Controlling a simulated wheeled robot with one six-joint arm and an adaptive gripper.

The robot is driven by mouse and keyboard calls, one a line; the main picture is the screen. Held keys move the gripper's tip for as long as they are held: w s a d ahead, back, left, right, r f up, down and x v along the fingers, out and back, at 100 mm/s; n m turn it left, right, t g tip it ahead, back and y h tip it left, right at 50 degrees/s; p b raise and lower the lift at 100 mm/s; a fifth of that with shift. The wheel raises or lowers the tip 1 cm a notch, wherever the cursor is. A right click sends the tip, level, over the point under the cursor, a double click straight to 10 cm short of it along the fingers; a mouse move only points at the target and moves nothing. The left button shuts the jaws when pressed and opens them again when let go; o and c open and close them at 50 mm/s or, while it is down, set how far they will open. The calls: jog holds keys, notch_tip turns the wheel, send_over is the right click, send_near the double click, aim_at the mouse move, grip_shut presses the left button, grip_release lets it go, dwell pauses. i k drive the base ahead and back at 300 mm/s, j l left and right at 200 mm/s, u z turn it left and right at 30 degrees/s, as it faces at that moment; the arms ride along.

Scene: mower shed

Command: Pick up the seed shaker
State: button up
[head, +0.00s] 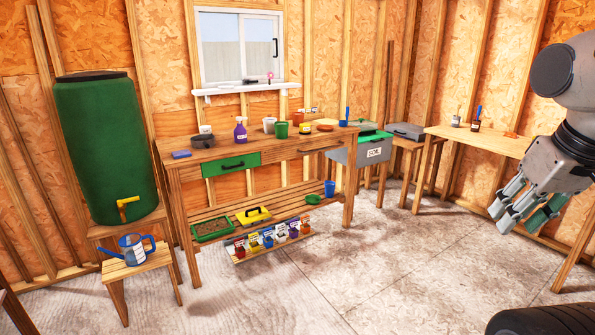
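I cannot surely pick out the seed shaker. A small jar with a yellow band (305,128) stands on the long workbench (229,148), among pots and a bottle, and is too small to identify. My gripper (517,222) hangs at the right edge of the head view, in front of the right-hand table and far from the workbench. Its grey fingers point down and left. A teal-green shape (546,212) shows by the fingers. I cannot tell whether it is part of the gripper or something else, nor how far the fingers are apart.
The workbench bears a purple spray bottle (240,130), a green pot (281,130) and a blue sponge (181,154). A green barrel (105,150) and a stool with a watering can (135,248) stand left. The concrete floor (400,265) is open.

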aim_at(305, 128)
jog(key=i, duration=2.75)
jog(key=i+u, duration=0.15)
jog(key=i, duration=0.3)
jog(key=i+l+u, duration=0.15)
jog(key=i, duration=0.3)
jog(key=i+l+u, duration=0.15)
jog(key=i, duration=0.3)
